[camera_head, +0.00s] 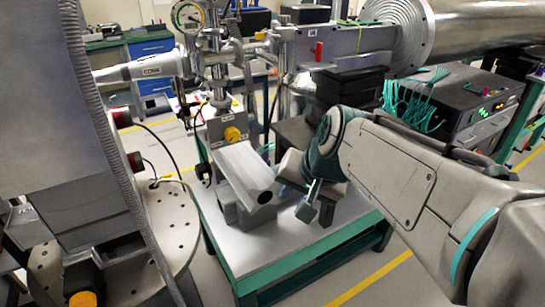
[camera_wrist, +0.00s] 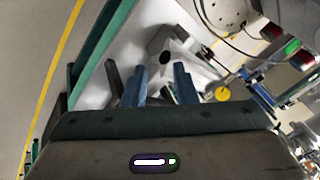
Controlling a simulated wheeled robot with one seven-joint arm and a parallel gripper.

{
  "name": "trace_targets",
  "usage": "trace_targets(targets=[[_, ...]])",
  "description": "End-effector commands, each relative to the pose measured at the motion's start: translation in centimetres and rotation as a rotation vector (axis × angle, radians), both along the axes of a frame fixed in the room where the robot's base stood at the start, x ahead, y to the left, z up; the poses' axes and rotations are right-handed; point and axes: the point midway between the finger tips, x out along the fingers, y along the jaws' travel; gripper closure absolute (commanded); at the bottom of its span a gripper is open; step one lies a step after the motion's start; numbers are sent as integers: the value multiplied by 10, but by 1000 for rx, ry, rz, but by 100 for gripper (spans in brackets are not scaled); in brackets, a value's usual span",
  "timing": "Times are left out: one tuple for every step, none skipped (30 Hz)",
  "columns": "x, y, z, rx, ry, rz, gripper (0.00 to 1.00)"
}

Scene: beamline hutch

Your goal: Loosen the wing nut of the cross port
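The metal cross port (camera_head: 217,58) stands at the back left of the green bench, with a round gauge (camera_head: 188,16) on top. I cannot clearly make out a wing nut on it. My gripper (camera_head: 316,203) hangs low over the bench, right of the grey bar-shaped part (camera_head: 246,174). In the wrist view, its blue fingers (camera_wrist: 160,86) are apart with nothing between them. The bar's end (camera_wrist: 166,56) lies beyond them.
The bench top (camera_head: 290,246) is clear at the front. A perforated round plate (camera_head: 170,225) stands close on the left. A large steel pipe (camera_head: 480,28) and a rack with teal cables (camera_head: 470,105) fill the right back.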

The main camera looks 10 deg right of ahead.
Motion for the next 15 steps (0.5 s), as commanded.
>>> trace_targets(targets=[[0, 0, 0, 0, 0, -1, 75], [0, 0, 0, 1, -1, -1, 75], [0, 0, 0, 1, -1, -1, 75], [0, 0, 0, 1, -1, -1, 75], [0, 0, 0, 1, -1, -2, 75], [0, 0, 0, 1, -2, -3, 75], [1, -1, 1, 0, -3, -7, 75], [2, -3, 2, -2, -6, -16, 75], [5, -6, 4, -7, -14, -36, 75], [8, -10, 6, -13, -24, -61, 75], [13, -16, 9, -21, -37, -92, 75], [20, -26, 14, -31, -63, -144, 75], [27, -34, 18, -41, -87, -188, 75], [34, -43, 24, -48, -116, -238, 75], [44, -56, 32, -57, -164, -308, 75]])
